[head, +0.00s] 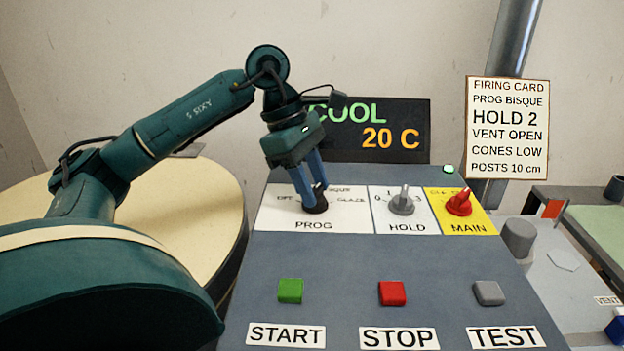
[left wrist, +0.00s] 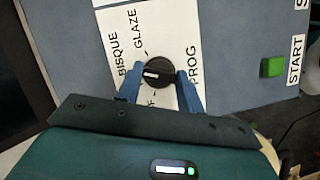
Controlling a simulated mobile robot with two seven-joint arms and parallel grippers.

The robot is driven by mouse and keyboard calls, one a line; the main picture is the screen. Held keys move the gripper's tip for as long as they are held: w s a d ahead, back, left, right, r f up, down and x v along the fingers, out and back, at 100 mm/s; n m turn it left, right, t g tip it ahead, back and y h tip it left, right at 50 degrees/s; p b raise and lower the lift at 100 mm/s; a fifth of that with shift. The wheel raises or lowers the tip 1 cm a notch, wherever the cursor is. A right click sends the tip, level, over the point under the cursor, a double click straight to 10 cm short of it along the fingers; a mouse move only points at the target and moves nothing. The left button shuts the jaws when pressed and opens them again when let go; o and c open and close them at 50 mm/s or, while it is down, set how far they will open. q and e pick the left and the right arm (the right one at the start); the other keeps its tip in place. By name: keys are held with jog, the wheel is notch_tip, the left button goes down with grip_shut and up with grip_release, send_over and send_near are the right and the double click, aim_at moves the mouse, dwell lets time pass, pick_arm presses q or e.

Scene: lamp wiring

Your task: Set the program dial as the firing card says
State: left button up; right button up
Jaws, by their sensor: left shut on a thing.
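The program dial (head: 316,206) is a black round knob on the white PROG plate (head: 345,222). My left gripper (head: 312,190) reaches down on it with blue fingers shut on it. In the left wrist view the dial (left wrist: 157,72) sits between the two fingertips (left wrist: 160,88). Its white mark faces left in that view, on the side of the BISQUE label; exact alignment is hard to tell. GLAZE is printed at the top and OFF, partly hidden, below. The firing card (head: 508,128) reads PROG BISQUE, HOLD 2, VENT OPEN, CONES LOW, POSTS 10 cm. My right gripper is out of view.
The grey HOLD knob (head: 402,204) and red MAIN knob (head: 459,204) stand right of the dial. START (head: 290,291), STOP (head: 392,293) and TEST (head: 488,293) buttons lie in front. A display (head: 375,130) behind shows COOL and 20 C. A green lamp (head: 448,169) is lit.

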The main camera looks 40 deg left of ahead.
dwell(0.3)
pick_arm(q)
jog(key=o, duration=1)
jog(key=p+v, duration=0.3)
jog(key=v, duration=1)
